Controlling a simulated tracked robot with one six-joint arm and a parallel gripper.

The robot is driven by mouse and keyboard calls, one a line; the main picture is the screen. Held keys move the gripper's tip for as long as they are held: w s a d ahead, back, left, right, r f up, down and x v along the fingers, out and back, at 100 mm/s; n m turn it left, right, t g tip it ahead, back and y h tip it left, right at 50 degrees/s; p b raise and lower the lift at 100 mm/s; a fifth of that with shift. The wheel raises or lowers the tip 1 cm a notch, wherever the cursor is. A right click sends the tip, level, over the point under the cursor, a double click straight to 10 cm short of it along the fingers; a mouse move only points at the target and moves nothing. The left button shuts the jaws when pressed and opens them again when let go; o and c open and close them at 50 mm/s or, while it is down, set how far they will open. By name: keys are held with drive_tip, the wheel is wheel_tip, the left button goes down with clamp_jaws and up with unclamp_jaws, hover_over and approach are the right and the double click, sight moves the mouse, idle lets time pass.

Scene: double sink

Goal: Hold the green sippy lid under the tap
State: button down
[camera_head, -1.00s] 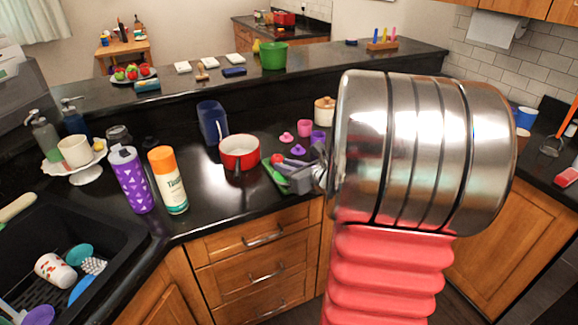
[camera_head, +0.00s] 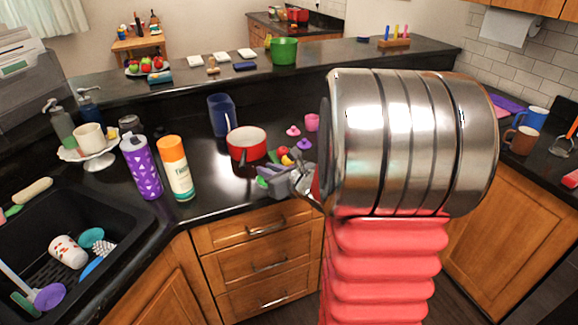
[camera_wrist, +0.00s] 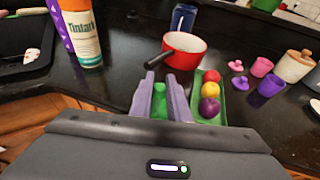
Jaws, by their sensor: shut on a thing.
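My gripper (camera_head: 274,183) is above the front edge of the black counter, in front of the red pot. In the wrist view my gripper (camera_wrist: 160,82) has its two grey-purple fingers shut on a small green thing, which I take as the green sippy lid (camera_wrist: 160,106). The fingers hide much of it. A bit of green, seemingly the lid (camera_head: 262,182), shows at the gripper in the head view. No tap shows in either view. The black sink (camera_head: 107,207) is at the lower left of the head view.
A red pot (camera_head: 246,144), an orange-capped bottle (camera_head: 177,170) and a purple bottle (camera_head: 141,168) stand near the gripper. A green tray (camera_wrist: 222,117) with fruit is right of the fingers. The sink holds a cup (camera_head: 68,251), brush and other items.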

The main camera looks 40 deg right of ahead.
drive_tip(key=w+a+f+n+y, duration=0.1)
drive_tip(key=a, duration=0.7)
drive_tip(key=w+a+f+n+y, duration=0.1)
drive_tip(key=w+a+f+y, duration=0.1)
drive_tip(key=a, duration=0.7)
drive_tip(key=w+a+f+n+y, duration=0.1)
drive_tip(key=a+f+n, duration=0.1)
drive_tip(key=a, duration=0.6)
drive_tip(key=shift+w+a+f+g+y, duration=0.25)
drive_tip(key=shift+w+a+g+y, duration=0.05)
drive_tip(key=shift+w+a+y, duration=0.1)
drive_tip(key=shift+s, duration=0.1)
